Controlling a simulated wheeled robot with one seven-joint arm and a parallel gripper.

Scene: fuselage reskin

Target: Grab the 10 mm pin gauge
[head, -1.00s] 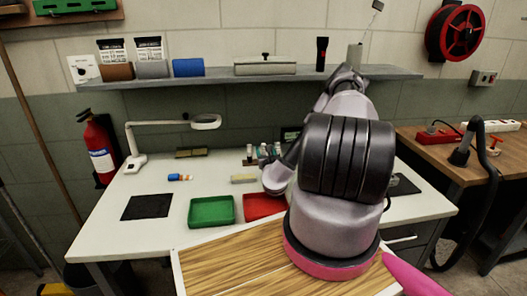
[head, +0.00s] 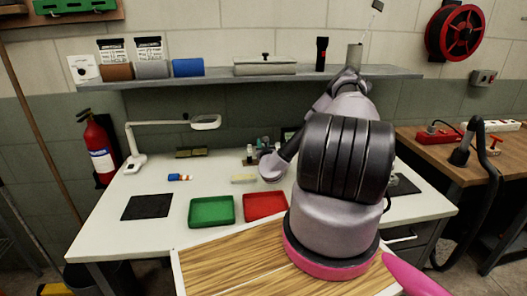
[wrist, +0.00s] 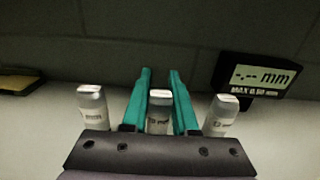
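Three pale pin gauges with white caps stand in a row in the wrist view: a left one (wrist: 92,105), a middle one (wrist: 159,112) and a right one (wrist: 221,115). Their labels show "mm", but the numbers are too blurred to read surely. The teal fingers of my gripper (wrist: 160,78) flank the middle gauge, one on each side. The lower parts of the gauges are hidden behind my gripper's body. In the head view, my gripper (head: 263,143) is small at the back of the white table.
A display (wrist: 258,76) stands right of the gauges. A green tray (head: 212,211) and a red tray (head: 265,206) lie nearer on the white table (head: 160,240). A lamp (head: 205,122) and a dark mat (head: 147,207) are to the left. A shelf (head: 220,80) hangs above.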

